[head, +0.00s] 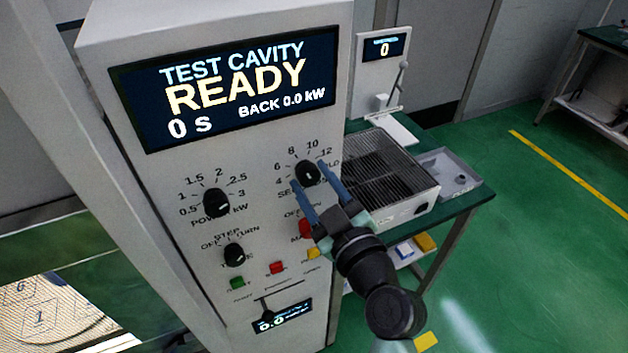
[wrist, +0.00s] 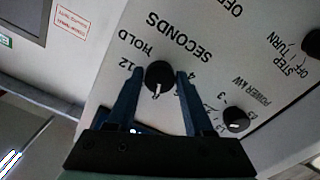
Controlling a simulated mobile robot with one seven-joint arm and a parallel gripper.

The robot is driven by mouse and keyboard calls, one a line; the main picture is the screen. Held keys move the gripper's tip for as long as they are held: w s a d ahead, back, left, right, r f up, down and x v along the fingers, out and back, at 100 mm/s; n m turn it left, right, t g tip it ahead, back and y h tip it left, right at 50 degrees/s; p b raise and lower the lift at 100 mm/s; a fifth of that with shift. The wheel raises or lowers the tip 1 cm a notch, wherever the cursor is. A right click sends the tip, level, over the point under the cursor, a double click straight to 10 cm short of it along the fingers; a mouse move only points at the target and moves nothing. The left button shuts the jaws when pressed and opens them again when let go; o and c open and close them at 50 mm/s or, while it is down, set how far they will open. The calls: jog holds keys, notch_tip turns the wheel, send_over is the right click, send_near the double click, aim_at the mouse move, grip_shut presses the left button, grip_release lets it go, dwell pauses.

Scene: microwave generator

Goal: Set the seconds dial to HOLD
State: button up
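The seconds dial (head: 308,172) is a round black knob on the pale front panel, with 4, 6, 8, 10, 12 and HOLD around it. It also shows in the wrist view (wrist: 158,75), where its white mark points down toward my gripper's palm, away from HOLD (wrist: 137,40). In the wrist view the fingers (wrist: 160,72) are apart, with a narrow gap seen on each side of the knob.
The display (head: 230,88) reads READY, 0 s. The power dial (head: 216,201) and another knob (head: 234,254) are at the left. A red button (head: 306,229) is close below my fingers. A green bench (head: 462,208) with a grated box (head: 372,170) stands at the right.

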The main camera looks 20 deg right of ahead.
grip_shut()
